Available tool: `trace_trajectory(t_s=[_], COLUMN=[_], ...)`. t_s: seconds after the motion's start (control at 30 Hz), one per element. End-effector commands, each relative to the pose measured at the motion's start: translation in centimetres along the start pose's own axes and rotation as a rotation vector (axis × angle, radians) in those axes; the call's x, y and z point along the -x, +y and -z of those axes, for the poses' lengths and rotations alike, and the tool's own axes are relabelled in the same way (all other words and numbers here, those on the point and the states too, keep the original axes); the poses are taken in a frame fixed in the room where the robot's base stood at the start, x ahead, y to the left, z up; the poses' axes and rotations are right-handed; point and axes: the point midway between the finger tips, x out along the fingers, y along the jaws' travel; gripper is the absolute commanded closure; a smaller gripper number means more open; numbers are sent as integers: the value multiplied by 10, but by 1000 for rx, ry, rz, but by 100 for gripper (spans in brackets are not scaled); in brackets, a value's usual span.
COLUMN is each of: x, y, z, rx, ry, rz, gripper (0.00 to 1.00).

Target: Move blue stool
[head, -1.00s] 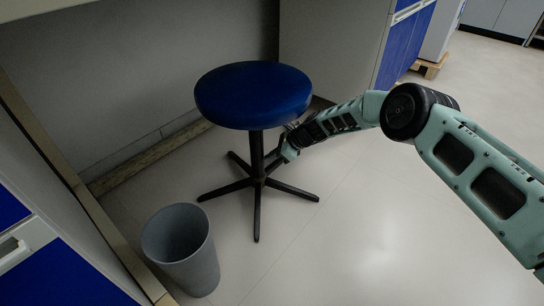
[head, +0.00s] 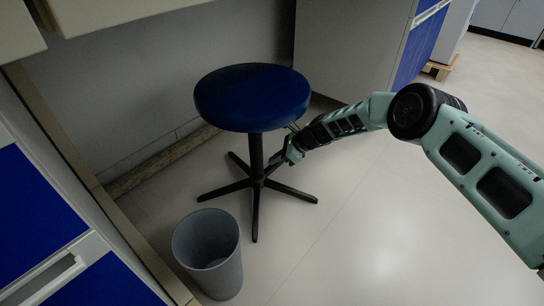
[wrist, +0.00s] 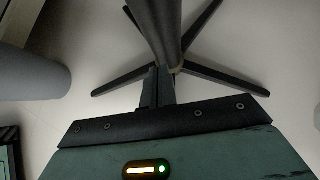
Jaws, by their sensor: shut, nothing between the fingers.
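The blue stool (head: 252,95) stands upright on the floor in the head view, with a round blue seat on a black post (head: 256,155) and a black star-shaped foot. My gripper (head: 279,158) is below the seat, just right of the post. In the wrist view my gripper (wrist: 158,85) is shut, with its fingers close together beside the stool's post (wrist: 160,30). I cannot tell if they touch it. The stool's foot (wrist: 215,75) spreads out on the floor beyond the fingers. The seat is outside the wrist view.
A grey waste bin (head: 212,255) stands in front and left of the stool; it also shows in the wrist view (wrist: 30,75). A cabinet with blue drawers (head: 60,240) is at the left. Another cabinet (head: 350,50) stands behind. The floor at the right is clear.

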Motion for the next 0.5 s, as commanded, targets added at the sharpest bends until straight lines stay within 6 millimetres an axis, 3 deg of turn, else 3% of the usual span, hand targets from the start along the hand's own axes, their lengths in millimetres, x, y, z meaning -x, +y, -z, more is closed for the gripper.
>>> trace_trajectory(t_s=[0.3, 0.5], x=[69, 98], y=[-1, 0], z=[5, 7], rx=[-3, -1], ry=[3, 4], rz=[3, 2], gripper=[100, 100])
